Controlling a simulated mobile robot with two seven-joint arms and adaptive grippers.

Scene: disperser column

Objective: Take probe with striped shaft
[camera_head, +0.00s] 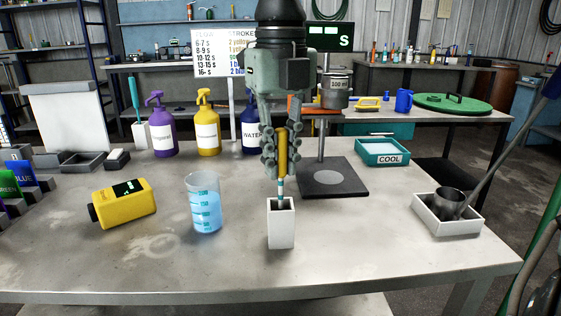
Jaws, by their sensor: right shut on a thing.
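My right gripper (282,150) comes down from the top centre and is shut on the probe (282,160). The probe has a thick yellow handle between the fingers and a thin shaft with light and blue bands (281,187) below. The probe is upright. Its lower end reaches the open top of a white rectangular holder (281,227); how deep the tip sits inside is hidden. My left gripper does not show.
A beaker of blue liquid (206,204) and a yellow meter (123,204) stand left of the holder. Behind are spray bottles (207,125) and a stand with a dark base (334,184). A teal COOL tray (383,152) and a white tray with a metal cup (447,214) are right.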

